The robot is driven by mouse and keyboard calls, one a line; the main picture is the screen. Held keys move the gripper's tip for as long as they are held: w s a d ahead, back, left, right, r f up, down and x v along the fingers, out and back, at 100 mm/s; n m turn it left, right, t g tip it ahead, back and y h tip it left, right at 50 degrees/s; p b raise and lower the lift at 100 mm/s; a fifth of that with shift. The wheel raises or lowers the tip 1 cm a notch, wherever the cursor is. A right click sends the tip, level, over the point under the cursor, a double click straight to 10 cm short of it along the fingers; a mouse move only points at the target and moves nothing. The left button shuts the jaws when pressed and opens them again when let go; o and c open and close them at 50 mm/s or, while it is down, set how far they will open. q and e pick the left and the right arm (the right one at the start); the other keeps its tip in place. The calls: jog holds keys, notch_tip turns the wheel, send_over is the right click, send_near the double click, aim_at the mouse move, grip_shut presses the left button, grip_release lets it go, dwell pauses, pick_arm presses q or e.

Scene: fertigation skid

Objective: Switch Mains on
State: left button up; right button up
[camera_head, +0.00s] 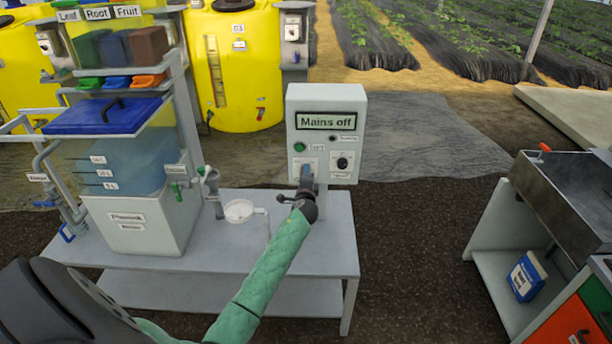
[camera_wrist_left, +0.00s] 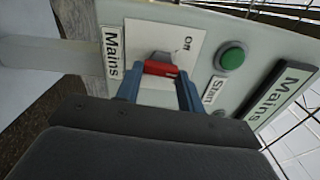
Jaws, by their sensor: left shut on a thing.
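The grey control box (camera_head: 346,110) stands at the back of the bench, and its display (camera_head: 326,122) reads "Mains off". The Mains switch has a red handle (camera_wrist_left: 160,68) on a white plate (camera_wrist_left: 183,42) with the word "Off" showing. My left gripper (camera_head: 306,174) is at the lower left of the box front. In the left wrist view its blue fingers (camera_wrist_left: 158,88) are shut on the red handle, one on each side. In the head view the gripper hides the handle. My right gripper is not in view.
A green Start button (camera_head: 299,147) is just above the gripper, and a black knob (camera_head: 342,163) is to its right.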

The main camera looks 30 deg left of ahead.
pick_arm(q)
jog(key=shift+f+m+p, duration=0.2)
jog(key=shift+m+p, duration=1.15)
jog(key=shift+m, duration=2.65)
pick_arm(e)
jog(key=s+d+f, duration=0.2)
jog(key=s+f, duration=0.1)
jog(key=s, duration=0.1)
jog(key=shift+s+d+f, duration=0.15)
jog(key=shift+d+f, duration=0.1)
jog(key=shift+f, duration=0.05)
pick_arm(q)
jog(key=o, duration=1)
jog(key=b+v, duration=0.2)
jog(key=v, duration=0.5)
jog(key=shift+s+d+b, duration=0.2)
jog(key=shift+s+b, duration=0.15)
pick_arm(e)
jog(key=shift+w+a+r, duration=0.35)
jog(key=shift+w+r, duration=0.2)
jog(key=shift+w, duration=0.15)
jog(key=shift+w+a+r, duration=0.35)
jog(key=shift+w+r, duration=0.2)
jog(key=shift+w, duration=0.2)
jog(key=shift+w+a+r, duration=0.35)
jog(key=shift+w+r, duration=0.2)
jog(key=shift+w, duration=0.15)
